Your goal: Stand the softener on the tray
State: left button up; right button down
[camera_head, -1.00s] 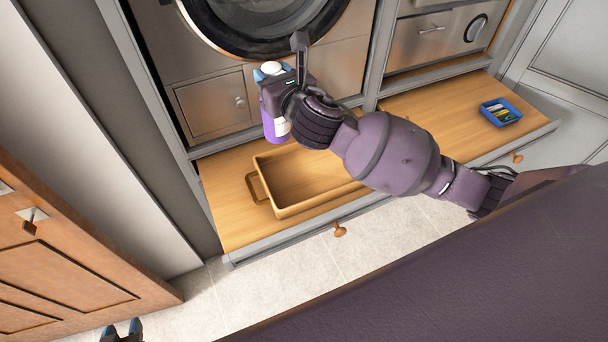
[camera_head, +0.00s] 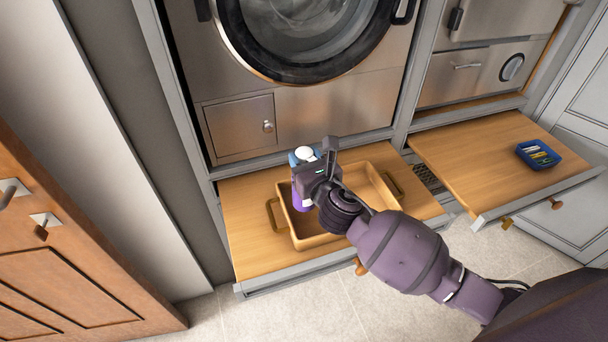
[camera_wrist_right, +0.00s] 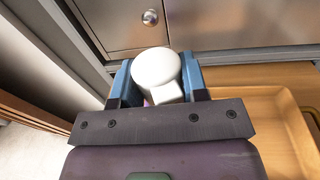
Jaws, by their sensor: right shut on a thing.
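The softener (camera_head: 300,202) is a purple bottle with a white cap. My right gripper (camera_head: 304,156) is shut on it near the top, and the bottle looks upright. In the head view it appears over the left part of the tan tray (camera_head: 329,238); whether its base touches the tray I cannot tell. In the right wrist view the white cap (camera_wrist_right: 157,69) shows between the two blue fingertips, and the bottle body is mostly hidden. The tray, with a handle at each end, sits on the left wooden pull-out shelf (camera_head: 243,214). My left gripper is not in view.
A front-loading washer (camera_head: 300,60) stands behind the shelf. A second pull-out shelf (camera_head: 470,165) to the right holds a small blue tray (camera_head: 538,155) with several small items. A wooden cabinet door (camera_head: 60,265) is at the left. The left shelf is bare left of the tray.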

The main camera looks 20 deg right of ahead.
notch_tip(320, 180, down, 5)
jog(key=shift+r+b, duration=0.2)
jog(key=shift+b, duration=0.65)
jog(key=c, duration=0.8)
grip_release()
jog(key=shift+o, duration=0.8)
jog(key=s+d, duration=0.1)
jog(key=s, duration=1.1)
jog(key=shift+d+r+p, duration=0.15)
jog(key=shift+r+p, duration=0.25)
